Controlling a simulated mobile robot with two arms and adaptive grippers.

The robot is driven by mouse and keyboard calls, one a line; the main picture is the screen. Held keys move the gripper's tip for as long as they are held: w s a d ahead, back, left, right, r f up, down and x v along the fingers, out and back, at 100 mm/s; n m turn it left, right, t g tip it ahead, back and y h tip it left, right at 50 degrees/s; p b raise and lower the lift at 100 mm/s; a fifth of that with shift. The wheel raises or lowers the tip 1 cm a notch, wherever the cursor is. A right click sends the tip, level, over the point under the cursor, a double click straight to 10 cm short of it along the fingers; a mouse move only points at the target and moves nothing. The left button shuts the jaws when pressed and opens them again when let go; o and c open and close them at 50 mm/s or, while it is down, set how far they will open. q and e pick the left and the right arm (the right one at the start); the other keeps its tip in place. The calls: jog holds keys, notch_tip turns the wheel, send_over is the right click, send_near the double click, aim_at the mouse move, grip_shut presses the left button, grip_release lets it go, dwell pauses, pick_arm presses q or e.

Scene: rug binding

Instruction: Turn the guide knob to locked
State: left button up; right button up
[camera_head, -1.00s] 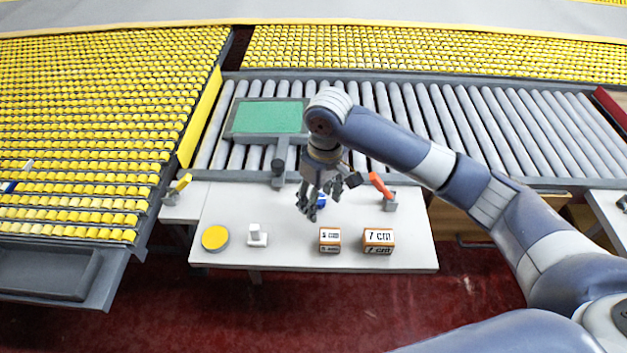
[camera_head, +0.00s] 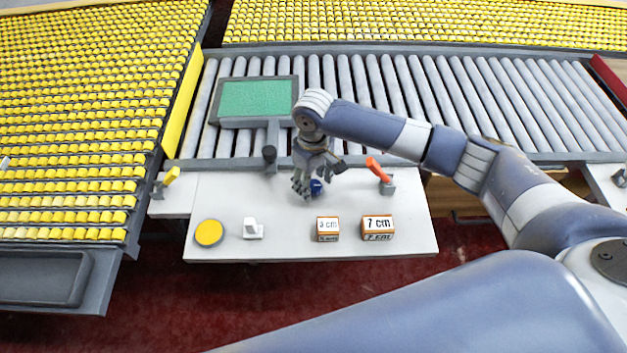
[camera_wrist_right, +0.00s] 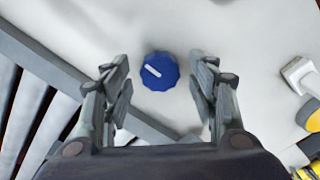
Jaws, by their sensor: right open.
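The guide knob is a blue, many-sided knob with a white pointer line (camera_wrist_right: 160,71) on the white table. In the right wrist view it lies between and a little beyond my open fingers, with a gap on both sides. In the head view the knob (camera_head: 316,187) shows partly behind my right gripper (camera_head: 305,190). My right gripper also shows in the right wrist view (camera_wrist_right: 160,85), open and empty, above the table. The pointer line runs aslant; no locked mark can be read. My left gripper is not in view.
On the white table (camera_head: 285,248) are a yellow disc (camera_head: 209,233), a white switch-like piece (camera_head: 252,229), blocks marked 3 cm (camera_head: 328,229) and 7 cm (camera_head: 378,227), and an orange-handled lever (camera_head: 378,170). A dark knob (camera_head: 269,154) stands near the green-screened panel (camera_head: 257,98). Rollers lie behind.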

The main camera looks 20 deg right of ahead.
jog(key=shift+f, duration=0.45)
jog(key=shift+c, duration=0.6)
jog(key=c, duration=0.9)
jog(key=shift+c, duration=0.2)
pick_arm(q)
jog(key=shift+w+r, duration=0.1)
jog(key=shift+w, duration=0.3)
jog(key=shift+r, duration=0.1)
pick_arm(e)
jog(key=shift+r, duration=0.1)
